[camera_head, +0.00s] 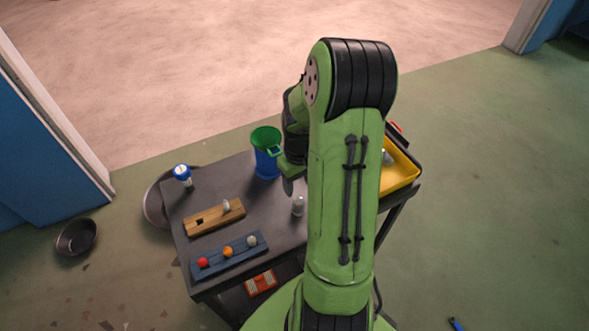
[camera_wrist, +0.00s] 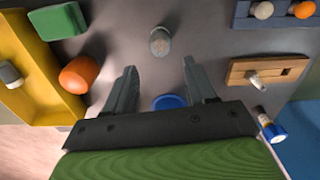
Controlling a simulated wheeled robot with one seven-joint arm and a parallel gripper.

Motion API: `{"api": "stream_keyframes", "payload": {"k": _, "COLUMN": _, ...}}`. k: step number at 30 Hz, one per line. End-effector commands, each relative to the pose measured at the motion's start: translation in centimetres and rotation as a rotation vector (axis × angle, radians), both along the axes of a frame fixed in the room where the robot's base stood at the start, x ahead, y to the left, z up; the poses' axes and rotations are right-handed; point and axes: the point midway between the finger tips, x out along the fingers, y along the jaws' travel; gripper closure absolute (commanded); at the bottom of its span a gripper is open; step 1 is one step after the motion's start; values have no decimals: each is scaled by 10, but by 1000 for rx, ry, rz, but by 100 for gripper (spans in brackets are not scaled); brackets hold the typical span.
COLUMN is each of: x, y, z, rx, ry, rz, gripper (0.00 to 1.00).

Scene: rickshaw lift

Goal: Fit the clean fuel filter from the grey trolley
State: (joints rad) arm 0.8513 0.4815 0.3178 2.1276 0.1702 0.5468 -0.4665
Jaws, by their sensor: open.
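A small pale cylinder, seemingly a filter (camera_head: 298,206), stands alone on the grey trolley (camera_head: 262,217). In the wrist view this cylinder (camera_wrist: 160,42) lies ahead of my fingertips, between their lines and apart from them. A second pale filter-like piece (camera_head: 227,206) sits in a wooden block (camera_head: 206,221) beside an empty square hole. A third (camera_wrist: 10,74) is in the yellow tray (camera_wrist: 45,93). I cannot tell which is clean. My gripper (camera_wrist: 160,66) is open and empty above the trolley; my arm hides part of the trolley in the head view.
A blue cup with a green top (camera_head: 264,160) stands near my gripper. A blue rack (camera_head: 229,256) holds red, orange and grey balls. A blue-white can (camera_head: 182,173) is at the far left corner. The yellow tray edge (camera_head: 402,181) is right. An orange piece (camera_wrist: 79,74) and green block (camera_wrist: 57,20) lie near it.

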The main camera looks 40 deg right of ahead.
Motion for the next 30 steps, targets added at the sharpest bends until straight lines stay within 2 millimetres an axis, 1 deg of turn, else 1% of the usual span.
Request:
{"api": "stream_keyframes", "payload": {"k": 15, "x": 0, "y": 1, "z": -81, "rx": 0, "ry": 0, "rz": 1, "gripper": 45}}
{"api": "stream_keyframes", "payload": {"k": 18, "x": 0, "y": 0, "z": -94, "rx": -1, "ry": 0, "rz": 0, "gripper": 45}}
{"api": "stream_keyframes", "payload": {"k": 21, "x": 0, "y": 1, "z": -98, "rx": 0, "ry": 0, "rz": 1, "gripper": 45}}
{"api": "stream_keyframes", "payload": {"k": 28, "x": 0, "y": 0, "z": -96, "rx": 0, "ry": 0, "rz": 1, "gripper": 45}}
{"api": "stream_keyframes", "payload": {"k": 30, "x": 0, "y": 0, "z": -96, "rx": 0, "ry": 0, "rz": 1, "gripper": 55}}
